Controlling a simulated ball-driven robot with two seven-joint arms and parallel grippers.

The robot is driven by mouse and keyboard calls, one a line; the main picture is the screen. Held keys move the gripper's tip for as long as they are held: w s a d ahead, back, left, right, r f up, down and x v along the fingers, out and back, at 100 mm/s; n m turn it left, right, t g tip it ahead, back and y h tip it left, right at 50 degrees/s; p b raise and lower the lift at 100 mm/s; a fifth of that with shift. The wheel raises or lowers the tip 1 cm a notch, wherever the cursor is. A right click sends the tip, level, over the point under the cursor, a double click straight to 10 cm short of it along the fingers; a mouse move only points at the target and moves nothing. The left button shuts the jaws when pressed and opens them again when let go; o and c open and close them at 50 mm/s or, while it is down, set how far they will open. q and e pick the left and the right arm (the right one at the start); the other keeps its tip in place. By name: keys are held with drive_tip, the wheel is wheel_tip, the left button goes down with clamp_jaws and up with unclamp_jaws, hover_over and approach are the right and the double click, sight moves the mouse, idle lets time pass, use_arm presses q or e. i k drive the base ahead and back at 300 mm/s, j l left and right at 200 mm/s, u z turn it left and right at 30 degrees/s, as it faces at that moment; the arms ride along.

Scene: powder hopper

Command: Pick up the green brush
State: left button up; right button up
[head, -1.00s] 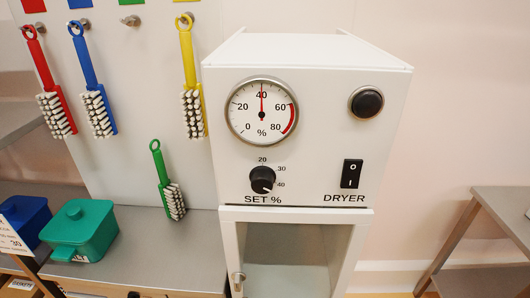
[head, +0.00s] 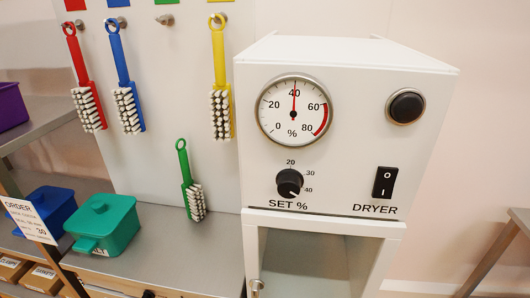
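The green brush (head: 187,182) has a ring at the top of its handle and white bristles at its lower end. It stands nearly upright, slightly tilted, at the back of the grey counter (head: 165,250), against or close to the white board (head: 165,100). Its lower end appears to touch the counter. The green-marked peg (head: 165,19) above it is empty. Red (head: 84,80), blue (head: 124,80) and yellow (head: 220,80) brushes hang from pegs on the board. Neither of my grippers shows in the head view.
A white dryer cabinet (head: 345,60) with a gauge, knob and switch stands right of the green brush. A teal lidded container (head: 103,225) and a blue one (head: 45,212) stand at left, near an order sign (head: 28,220). The counter in front of the brush is clear.

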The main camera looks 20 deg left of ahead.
sight(193, 197)
drive_tip(key=j+u, duration=0.15)
drive_tip(key=j, duration=1.25)
drive_tip(key=k, duration=0.05)
